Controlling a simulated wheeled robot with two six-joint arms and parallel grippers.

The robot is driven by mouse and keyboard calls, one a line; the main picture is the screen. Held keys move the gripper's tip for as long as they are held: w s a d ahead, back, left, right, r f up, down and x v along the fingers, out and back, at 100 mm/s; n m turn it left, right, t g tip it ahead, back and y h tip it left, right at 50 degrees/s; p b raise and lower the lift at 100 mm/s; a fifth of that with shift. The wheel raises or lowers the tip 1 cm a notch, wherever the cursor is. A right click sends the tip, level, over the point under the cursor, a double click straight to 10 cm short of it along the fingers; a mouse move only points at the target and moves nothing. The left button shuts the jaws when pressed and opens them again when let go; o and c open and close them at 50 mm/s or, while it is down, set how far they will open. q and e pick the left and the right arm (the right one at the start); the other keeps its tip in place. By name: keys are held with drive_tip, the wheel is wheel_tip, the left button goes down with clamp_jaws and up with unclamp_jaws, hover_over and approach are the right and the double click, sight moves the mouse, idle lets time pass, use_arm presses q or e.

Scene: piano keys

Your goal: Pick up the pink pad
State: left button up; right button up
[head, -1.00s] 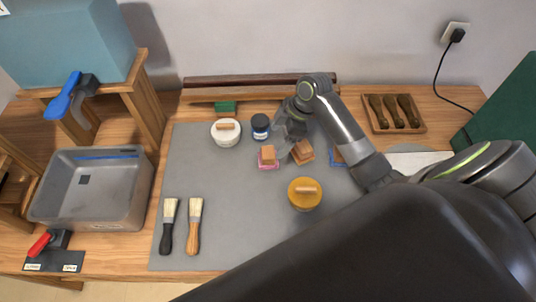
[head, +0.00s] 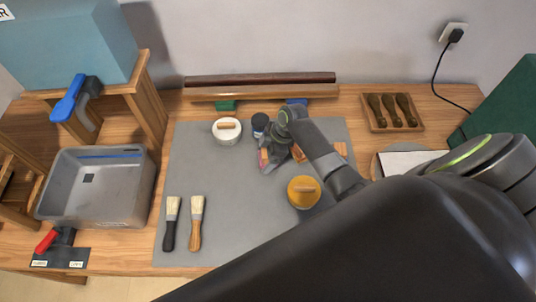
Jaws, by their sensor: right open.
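The pink pad (head: 263,159), with its wooden block on top, lies on the grey mat (head: 225,180) near the middle. In the head view it is now mostly hidden by my right gripper (head: 269,160), which is low over it with its fingers open. I cannot tell whether the fingers touch the pad or stand on both sides of its block. My left gripper is not in view.
A white round pad (head: 227,131) and a dark blue jar (head: 259,124) stand close behind. A yellow round pad (head: 304,191) is in front, right. Two brushes (head: 196,222) lie front left. A grey tray (head: 92,190) stands left. The mat's left middle is clear.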

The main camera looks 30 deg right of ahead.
drive_tip(key=shift+f, duration=0.1)
drive_tip(key=c, duration=1.1)
wheel_tip(320, 180, up, 10)
drive_tip(key=shift+r+b, duration=0.1)
drive_tip(key=shift+b, duration=0.65)
